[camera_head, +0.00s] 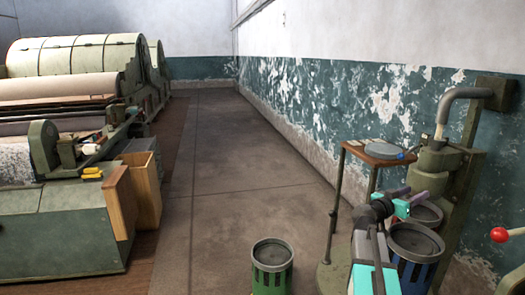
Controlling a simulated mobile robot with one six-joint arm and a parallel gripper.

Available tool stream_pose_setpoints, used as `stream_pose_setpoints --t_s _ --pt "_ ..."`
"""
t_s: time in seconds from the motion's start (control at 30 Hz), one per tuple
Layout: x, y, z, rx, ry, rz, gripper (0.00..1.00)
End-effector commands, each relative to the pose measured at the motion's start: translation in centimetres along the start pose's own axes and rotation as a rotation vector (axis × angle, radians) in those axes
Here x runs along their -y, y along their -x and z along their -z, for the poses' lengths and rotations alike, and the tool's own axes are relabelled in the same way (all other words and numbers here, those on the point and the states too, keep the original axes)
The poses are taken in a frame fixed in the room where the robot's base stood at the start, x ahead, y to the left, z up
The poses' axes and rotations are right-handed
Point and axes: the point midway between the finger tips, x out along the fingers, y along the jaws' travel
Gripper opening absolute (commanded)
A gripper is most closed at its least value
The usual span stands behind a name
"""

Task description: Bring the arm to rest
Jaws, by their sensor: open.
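My arm (372,245), dark with teal parts, rises from the bottom edge at the lower right. It reaches up and away toward the small stand. My gripper (410,203) is at its far end, with a teal part and a purple part showing. It is open, and I see nothing held between the jaws. In the picture it lies over a grey round container top and in front of the green machine column. I cannot tell how far it is from them.
A small stand (352,149) holds a grey disc (382,150) and a small blue item. A blue slotted bin (418,270) is right of my arm. A green slotted bin (272,278) stands on the floor. A red-knobbed lever (499,234) is at right. The middle aisle floor (235,165) is clear.

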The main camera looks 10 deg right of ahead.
Motion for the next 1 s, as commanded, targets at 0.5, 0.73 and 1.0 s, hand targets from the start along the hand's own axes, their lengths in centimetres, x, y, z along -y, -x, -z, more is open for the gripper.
stream_pose_setpoints --t_s 0.5,0.73,1.0 --pt "9.1 9.7 -14.3 0.277 0.141 0.17 0.44" --pt "10.9 15.1 -21.0 0.406 0.228 0.234 0.44" --pt "11.2 22.1 -28.6 0.564 0.351 0.304 0.44"
